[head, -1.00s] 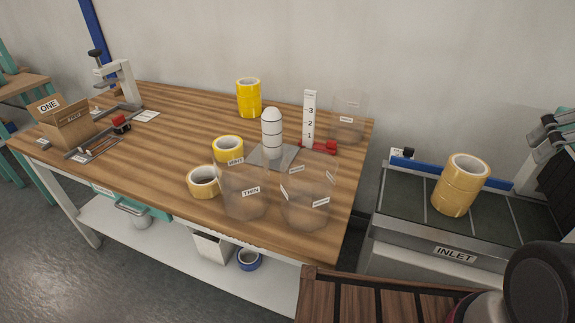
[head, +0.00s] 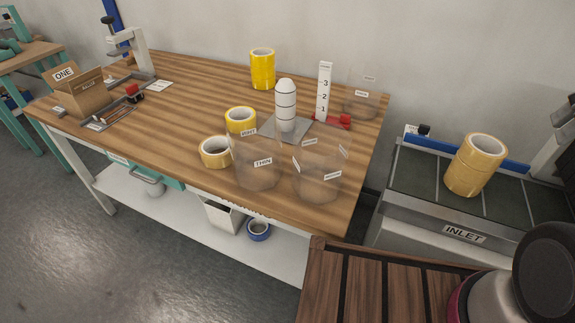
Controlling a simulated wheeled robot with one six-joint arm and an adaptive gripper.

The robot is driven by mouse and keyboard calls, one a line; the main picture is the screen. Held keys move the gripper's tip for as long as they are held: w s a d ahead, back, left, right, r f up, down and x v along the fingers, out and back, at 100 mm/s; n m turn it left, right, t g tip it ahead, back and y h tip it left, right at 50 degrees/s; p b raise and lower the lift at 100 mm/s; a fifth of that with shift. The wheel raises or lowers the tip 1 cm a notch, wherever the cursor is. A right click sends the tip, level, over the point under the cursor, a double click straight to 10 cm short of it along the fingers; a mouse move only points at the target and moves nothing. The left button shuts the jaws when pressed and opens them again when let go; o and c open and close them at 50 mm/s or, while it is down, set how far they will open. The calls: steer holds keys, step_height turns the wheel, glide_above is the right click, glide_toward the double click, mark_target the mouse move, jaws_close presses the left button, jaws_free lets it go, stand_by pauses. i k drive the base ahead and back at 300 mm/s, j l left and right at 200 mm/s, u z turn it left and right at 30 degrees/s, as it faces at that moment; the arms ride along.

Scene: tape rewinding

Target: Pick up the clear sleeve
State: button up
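Several clear see-through sleeves stand on the wooden table. One sleeve (head: 258,178) at the front carries a THIN label. Another sleeve (head: 318,180) stands just to its right, with several small white labels too small to read. A third sleeve (head: 361,98) stands at the back right corner, behind the red clamp. Their edges are faint. A dark round part of my arm shows at the lower right. My gripper is not visible, and nothing is seen touching the sleeves.
A white-capped post (head: 286,103) on a grey plate, a numbered white scale (head: 324,90) and yellow tape rolls (head: 262,68) stand near the sleeves. A tan roll (head: 215,152) sits at the front. The INLET conveyor (head: 464,234) with a tan roll (head: 475,165) is at right.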

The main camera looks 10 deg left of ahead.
mark_target(321, 150)
steer(key=j+u, duration=0.2)
steer(key=u, duration=0.25)
steer(key=l+u, duration=0.15)
steer(key=u, duration=0.15)
